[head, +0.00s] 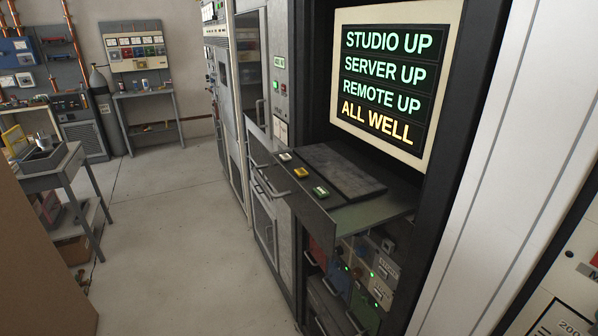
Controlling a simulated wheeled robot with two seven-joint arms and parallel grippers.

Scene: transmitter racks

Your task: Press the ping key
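A pull-out shelf (362,214) juts from the dark rack below a lit screen (385,82). The screen reads STUDIO UP, SERVER UP and REMOTE UP in green and ALL WELL in yellow. Neither of my grippers is in view.
A dark flat panel (342,170) lies on the shelf. Equipment with small green lights (380,292) sits beneath. Grey cabinets (230,120) stand to the left. The floor (185,225) is clear; a small table (45,180) stands at left.

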